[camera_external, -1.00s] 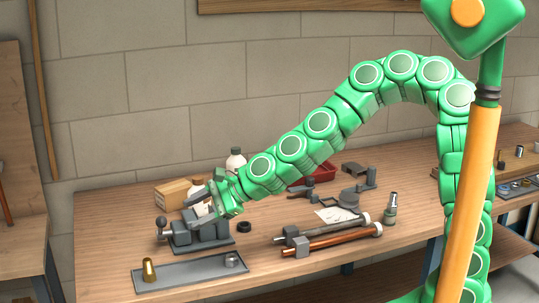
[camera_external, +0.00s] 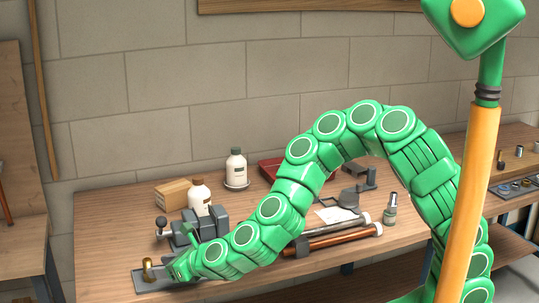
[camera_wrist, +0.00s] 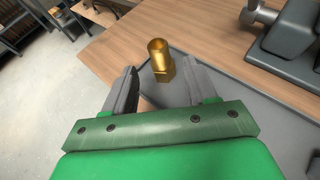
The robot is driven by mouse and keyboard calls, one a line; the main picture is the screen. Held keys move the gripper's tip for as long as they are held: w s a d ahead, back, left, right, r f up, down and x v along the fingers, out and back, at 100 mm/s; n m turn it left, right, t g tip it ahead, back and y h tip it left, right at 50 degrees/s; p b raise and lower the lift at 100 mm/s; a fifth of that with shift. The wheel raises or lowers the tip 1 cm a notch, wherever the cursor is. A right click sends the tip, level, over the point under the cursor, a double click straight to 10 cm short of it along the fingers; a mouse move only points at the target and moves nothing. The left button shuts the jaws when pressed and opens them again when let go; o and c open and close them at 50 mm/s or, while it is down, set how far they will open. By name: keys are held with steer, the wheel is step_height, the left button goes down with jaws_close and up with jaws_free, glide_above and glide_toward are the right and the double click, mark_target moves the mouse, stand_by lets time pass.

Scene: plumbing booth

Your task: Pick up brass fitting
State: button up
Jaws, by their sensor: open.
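The brass fitting (camera_external: 148,270) stands upright at the left end of a flat grey tray (camera_external: 139,284) near the front left of the workbench. In the wrist view the fitting (camera_wrist: 161,62) is a gold cylinder with a hex base, just beyond and between my two fingertips. My gripper (camera_wrist: 157,85) is open and empty, with one grey finger on each side. In the external view my gripper (camera_external: 168,271) is low beside the fitting and partly overlaps it. My arm hides the right part of the tray.
A grey vise (camera_external: 200,228) stands just behind the tray. White bottles (camera_external: 199,196) (camera_external: 236,168) and a cardboard box (camera_external: 172,194) are farther back. A copper pipe (camera_external: 345,237) lies to the right. The bench's front edge is close to the tray.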

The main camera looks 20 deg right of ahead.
steer(key=shift+r+x, duration=0.2)
steer(key=shift+x, duration=1.65)
steer(key=shift+r+x, duration=0.15)
steer(key=shift+x, duration=1.7)
steer(key=shift+w+a, duration=0.1)
jaws_close()
